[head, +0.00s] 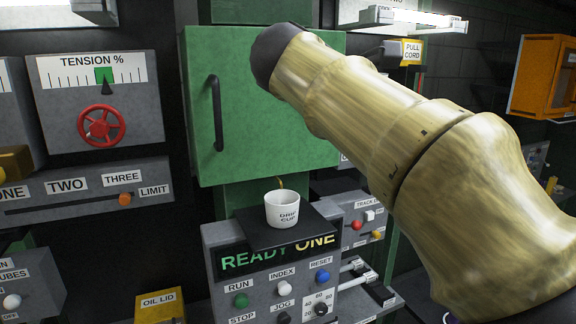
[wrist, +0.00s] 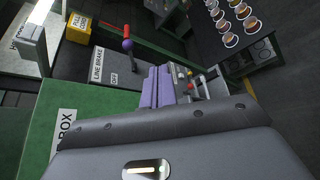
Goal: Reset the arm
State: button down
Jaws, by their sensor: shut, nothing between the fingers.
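My arm, with gold-coloured links, reaches from the lower right up to the top middle in the head view. Its dark end is in front of the green cabinet, and my gripper is not visible there. In the wrist view, my gripper (wrist: 158,72) shows as two purple fingers close together beyond the grey hand. They are shut, with nothing held between them.
A green cabinet (head: 245,130) with a dark handle stands behind the arm's end. A white cup (head: 282,210) sits on a dark plate above the READY ONE panel (head: 265,258). A red handwheel (head: 101,126) is at left. The wrist view shows a LINE BRAKE lever (wrist: 127,45).

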notch_tip(320, 180, down, 31)
jog(key=m+g+y+b, duration=0.2)
jog(key=m+g+y, duration=0.2)
jog(key=m+y, duration=0.15)
jog(key=s+f+m+g+y, duration=0.1)
jog(key=s+f+m+y, duration=0.1)
jog(key=s+f+m, duration=0.4)
jog(key=s+d+f+m+g+y+b, duration=0.1)
jog(key=s+f+m, duration=0.5)
jog(key=f, duration=0.9)
jog(key=shift+s+d+g+y, duration=0.35)
jog(key=shift+s+y, duration=0.4)
jog(key=shift+s, duration=0.5)
